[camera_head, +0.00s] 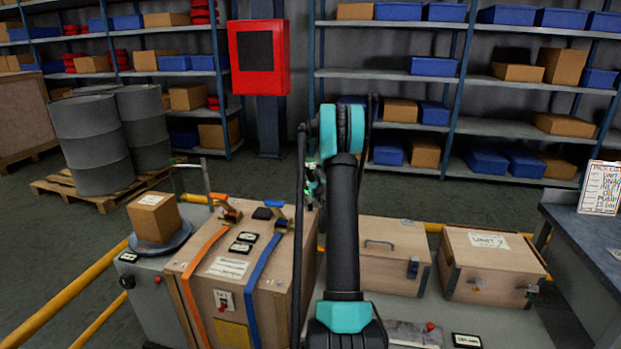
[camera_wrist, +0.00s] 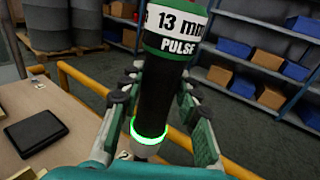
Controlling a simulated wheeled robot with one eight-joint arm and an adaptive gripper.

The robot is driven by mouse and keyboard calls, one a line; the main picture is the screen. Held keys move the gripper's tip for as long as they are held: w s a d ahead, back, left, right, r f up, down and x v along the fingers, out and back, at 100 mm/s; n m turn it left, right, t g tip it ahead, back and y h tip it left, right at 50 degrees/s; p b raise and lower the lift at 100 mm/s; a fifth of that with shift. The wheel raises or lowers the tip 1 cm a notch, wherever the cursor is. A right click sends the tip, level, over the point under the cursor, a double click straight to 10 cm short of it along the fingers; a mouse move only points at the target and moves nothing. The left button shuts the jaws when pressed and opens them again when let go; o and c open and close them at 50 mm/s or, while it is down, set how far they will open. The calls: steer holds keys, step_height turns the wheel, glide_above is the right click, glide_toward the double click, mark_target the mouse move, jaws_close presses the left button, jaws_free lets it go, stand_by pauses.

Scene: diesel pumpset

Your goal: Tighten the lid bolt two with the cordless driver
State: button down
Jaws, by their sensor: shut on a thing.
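The cordless driver (camera_wrist: 160,90) is in the wrist view. It has a dark cylindrical body, a green and white end marked "13 mm PULSE", and a glowing green ring at the lower end. My gripper (camera_wrist: 162,82) is shut around its dark body, with a finger on either side. In the head view my arm hides most of the gripper and driver; a small green glow shows just left of the arm, behind the strapped wooden crate's top (camera_head: 228,262). I cannot make out lid bolt two or any other lid bolt in either view.
Orange and blue straps cross the crate. A scale with a carton (camera_head: 154,216) stands left, and two wooden boxes (camera_head: 490,265) stand right. A yellow rail (camera_head: 60,305) runs along the left. Drums (camera_head: 92,145) and shelves stand behind, with open floor between.

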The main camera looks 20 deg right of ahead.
steer(key=shift+f, duration=0.3)
stand_by(1.2)
steer(key=shift+r, duration=0.1)
